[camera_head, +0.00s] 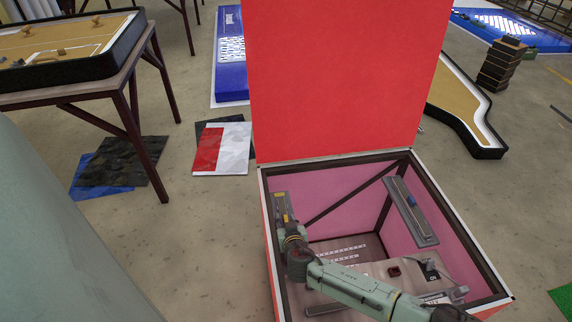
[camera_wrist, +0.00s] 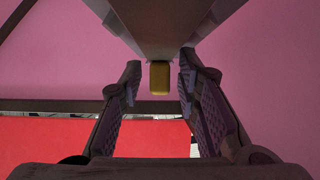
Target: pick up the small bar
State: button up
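A small yellow block (camera_wrist: 160,78), the only bar-like piece near my gripper, sits at the lower end of a grey panel (camera_wrist: 172,22) in the wrist view. My gripper (camera_wrist: 160,88) is open, with one finger on each side of the block and a gap on both sides. In the head view, my gripper (camera_head: 287,224) is inside the open red box, at the narrow panel (camera_head: 280,201) on its left wall. A bit of yellow (camera_head: 285,218) shows there, partly hidden by my gripper.
The box has a raised red lid (camera_head: 345,75) and pink inner walls (camera_head: 335,185). A board with small parts (camera_head: 394,271) lies low inside. Dark rim bars edge the opening.

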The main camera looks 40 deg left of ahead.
jog(key=shift+w+a+f, duration=0.15)
jog(key=shift+w+a, duration=0.05)
jog(key=shift+w, duration=0.05)
grip_shut()
dwell(0.3)
